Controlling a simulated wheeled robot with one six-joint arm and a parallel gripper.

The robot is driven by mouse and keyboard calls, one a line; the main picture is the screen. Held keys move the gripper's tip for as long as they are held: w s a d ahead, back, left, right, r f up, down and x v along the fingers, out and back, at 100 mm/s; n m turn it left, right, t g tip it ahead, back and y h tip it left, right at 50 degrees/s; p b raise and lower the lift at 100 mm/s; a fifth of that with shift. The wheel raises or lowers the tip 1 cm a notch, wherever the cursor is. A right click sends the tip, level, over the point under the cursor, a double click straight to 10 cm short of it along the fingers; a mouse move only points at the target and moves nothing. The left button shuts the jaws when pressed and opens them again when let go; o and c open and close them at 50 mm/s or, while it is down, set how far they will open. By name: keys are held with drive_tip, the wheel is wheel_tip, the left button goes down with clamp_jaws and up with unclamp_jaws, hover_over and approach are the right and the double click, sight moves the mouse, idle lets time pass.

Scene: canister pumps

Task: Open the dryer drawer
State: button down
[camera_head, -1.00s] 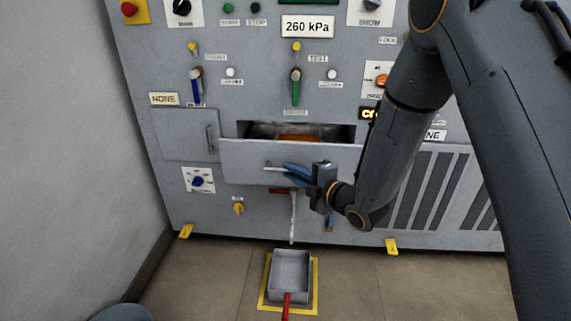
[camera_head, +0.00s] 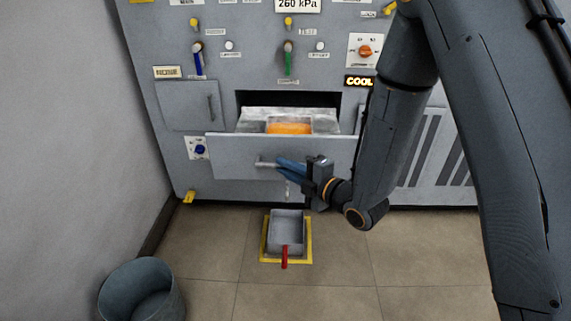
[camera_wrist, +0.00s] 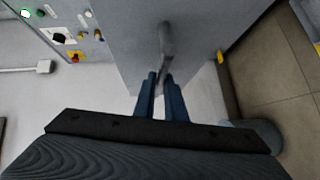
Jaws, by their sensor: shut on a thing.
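The dryer drawer (camera_head: 230,155) is a grey drawer in the machine's front panel, and it stands partly open. Inside it an orange block or fill (camera_head: 290,128) sits in a grey compartment. My gripper (camera_head: 279,163) is at the drawer front, with its blue fingers shut on the bar handle (camera_head: 263,163). In the wrist view the handle (camera_wrist: 165,40) runs between the two blue fingers (camera_wrist: 160,80). The right end of the drawer is partly hidden by my arm.
A grey pan with a red handle (camera_head: 286,228) lies on a yellow-outlined floor square below the drawer. A grey bucket (camera_head: 140,290) stands at lower left near the wall (camera_head: 70,130). A small closed door (camera_head: 185,106) is left of the drawer. The tiled floor in front is otherwise clear.

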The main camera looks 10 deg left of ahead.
drive_tip(key=shift+s+a, duration=0.2)
drive_tip(key=shift+s, duration=0.05)
drive_tip(key=c, duration=1.8)
unclamp_jaws()
drive_tip(key=shift+a, duration=0.1)
drive_tip(key=v, duration=0.8)
drive_tip(key=shift+w+p, duration=0.25)
drive_tip(key=shift+p, duration=0.05)
